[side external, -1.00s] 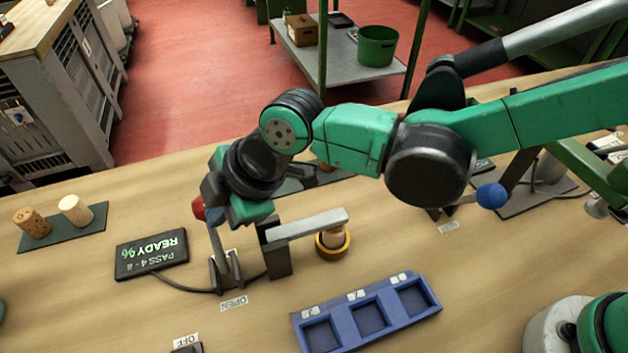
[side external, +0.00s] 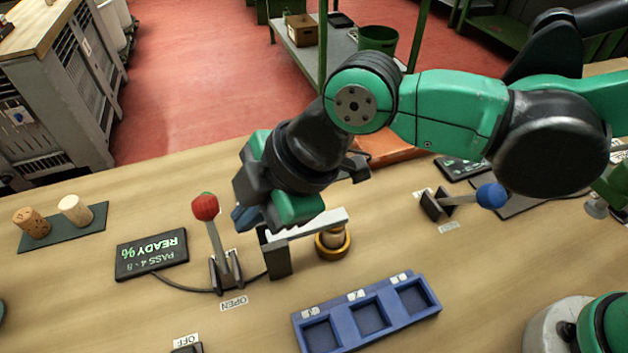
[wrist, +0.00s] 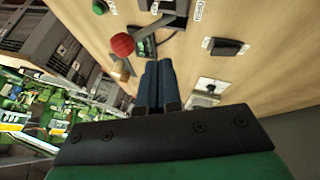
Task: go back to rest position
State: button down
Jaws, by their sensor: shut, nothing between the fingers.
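My gripper (side external: 246,218) is in the air just right of the red-knobbed lever (side external: 205,207) in the side view, apart from it. In the wrist view its two blue fingers (wrist: 158,82) lie together with nothing between them. The lever leans slightly left in the side view, by a label reading OPEN (side external: 233,303); its red knob also shows in the wrist view (wrist: 122,44).
A display (side external: 152,254) reads READY and PASS 4-8. A blue tray (side external: 366,314) with three compartments stands in front. A blue-knobbed lever (side external: 490,196) is at right.

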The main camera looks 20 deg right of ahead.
jog(key=v, duration=0.5)
jog(key=w+d+f+m+t+h, duration=0.1)
jog(key=d+m+t+h, duration=0.1)
jog(key=d+m, duration=0.8)
jog(key=w+d+f+m+t+h, duration=0.1)
jog(key=d+m+h, duration=0.3)
jog(key=d+m, duration=0.6)
jog(key=d+t, duration=0.1)
jog(key=d, duration=0.8)
jog(key=shift+f, duration=0.35)
